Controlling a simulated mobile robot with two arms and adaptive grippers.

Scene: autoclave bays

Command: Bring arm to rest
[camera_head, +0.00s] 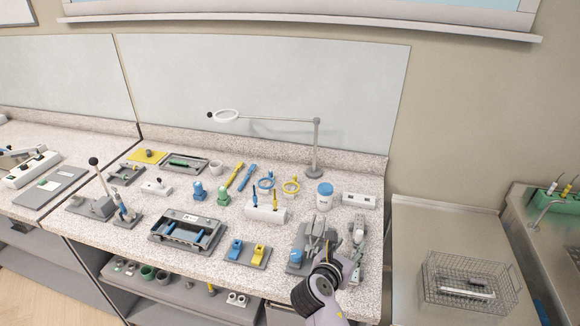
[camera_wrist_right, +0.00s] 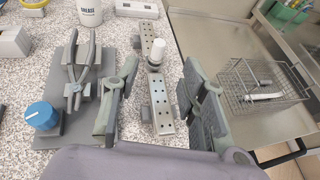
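My right gripper (camera_head: 337,256) comes in from the bottom of the head view, over the front right part of the speckled bench (camera_head: 275,280). In the right wrist view its two grey fingers (camera_wrist_right: 160,90) are spread apart, with nothing held between them. A perforated metal fixture with a white-capped post (camera_wrist_right: 157,55) lies beyond and between the fingers. To its left is a grey block with pliers (camera_wrist_right: 78,75) and a blue knob (camera_wrist_right: 42,117). I cannot tell how high the gripper is above the bench. My left gripper is not in view.
A magnifier lamp (camera_head: 315,150) and a blue-lidded white tub (camera_head: 324,196) stand behind. Several small tools and fixtures crowd the bench to the left. A wire basket (camera_head: 470,284) sits on the metal counter (camera_head: 440,222) at right, which has bare room around it.

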